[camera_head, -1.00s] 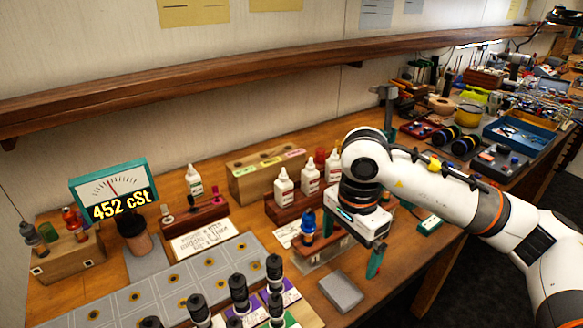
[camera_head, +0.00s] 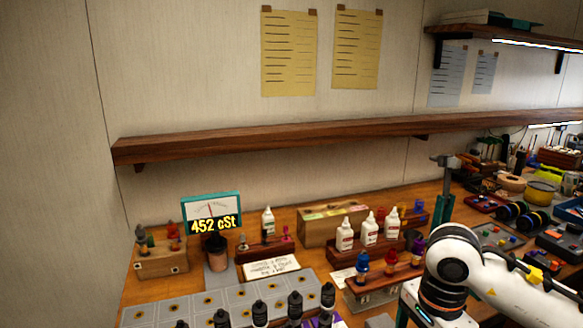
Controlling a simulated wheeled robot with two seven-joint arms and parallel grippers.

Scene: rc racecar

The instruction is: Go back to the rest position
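My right arm (camera_head: 455,262) comes in from the right edge, white with dark and orange joint rings. Its wrist is at the lower right, beside the small rack with blue-capped and red-capped bottles (camera_head: 376,270). The fingers of my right gripper are cut off by the bottom edge or hidden, so its opening does not show. My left arm and gripper are not in view. The viscosity meter (camera_head: 211,213) reads 452 cSt and stands at the left of the bench.
A grey grid mat (camera_head: 235,294) with several black-capped bottles lies at the front. White bottles (camera_head: 369,230) stand in a wooden rack behind. A long wooden shelf (camera_head: 290,142) runs along the wall. Tools and trays crowd the right end.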

